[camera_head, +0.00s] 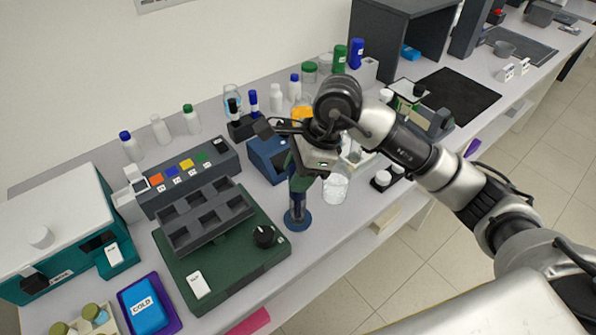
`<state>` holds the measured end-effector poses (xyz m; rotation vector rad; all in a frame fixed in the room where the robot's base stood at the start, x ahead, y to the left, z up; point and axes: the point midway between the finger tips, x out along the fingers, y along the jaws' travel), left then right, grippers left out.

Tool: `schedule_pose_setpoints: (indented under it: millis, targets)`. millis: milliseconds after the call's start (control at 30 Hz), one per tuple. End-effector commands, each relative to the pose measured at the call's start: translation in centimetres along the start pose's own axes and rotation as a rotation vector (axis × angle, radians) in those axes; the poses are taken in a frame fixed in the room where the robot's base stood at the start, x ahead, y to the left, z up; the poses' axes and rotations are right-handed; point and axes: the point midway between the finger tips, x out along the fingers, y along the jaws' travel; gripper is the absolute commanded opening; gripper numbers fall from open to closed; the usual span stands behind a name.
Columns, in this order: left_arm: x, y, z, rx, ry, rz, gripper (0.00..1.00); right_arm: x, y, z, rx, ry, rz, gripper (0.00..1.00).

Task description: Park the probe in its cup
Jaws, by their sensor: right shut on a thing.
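My right gripper (299,158) reaches in from the right and is over the front edge area of the bench, shut on a slim dark upright piece that looks like the probe (298,184). Directly below is a blue cup (298,218) with a tall narrow body and a round foot, standing on the bench. The probe is in line with the cup's mouth. I cannot tell how far its lower end is inside, and the jaws hide its upper part. My left gripper is out of view.
A dark green device (222,268) with a black knob and grey rack stands close left of the cup. A blue box (267,160) and several bottles are behind. The bench's front edge is near the cup.

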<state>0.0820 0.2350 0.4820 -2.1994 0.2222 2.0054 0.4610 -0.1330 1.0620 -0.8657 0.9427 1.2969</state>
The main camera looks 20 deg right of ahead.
Motion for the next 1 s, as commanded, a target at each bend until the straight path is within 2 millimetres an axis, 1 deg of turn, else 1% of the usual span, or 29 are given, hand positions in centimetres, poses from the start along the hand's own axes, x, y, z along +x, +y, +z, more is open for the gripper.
schedule_pose_setpoints:
  millis: [133,167,300,333,567,667,767,1000]
  targets:
    - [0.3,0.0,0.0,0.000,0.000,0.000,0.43,0.2,0.0,-0.1,0.000,0.000,-0.001,0.19]
    - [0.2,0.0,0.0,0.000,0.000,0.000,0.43,0.1,0.0,0.0,0.000,0.000,-0.001,0.40]
    - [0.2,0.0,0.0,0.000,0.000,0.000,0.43,0.1,0.0,0.0,0.000,0.000,0.000,0.62]
    - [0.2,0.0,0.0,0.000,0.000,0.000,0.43,0.1,0.0,0.0,0.000,0.000,0.000,0.65]
    - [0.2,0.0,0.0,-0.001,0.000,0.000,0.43,0.1,0.0,-0.1,0.000,0.000,0.000,0.65]
    - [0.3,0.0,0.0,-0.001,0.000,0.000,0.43,-0.2,0.0,-0.1,0.000,0.001,-0.002,0.65]
    - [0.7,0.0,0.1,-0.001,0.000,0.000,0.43,-1.3,-0.1,-0.1,-0.002,0.000,-0.004,0.65]
    - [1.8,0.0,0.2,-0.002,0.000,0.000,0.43,-6.1,-0.1,-0.1,-0.001,0.000,-0.007,0.65]
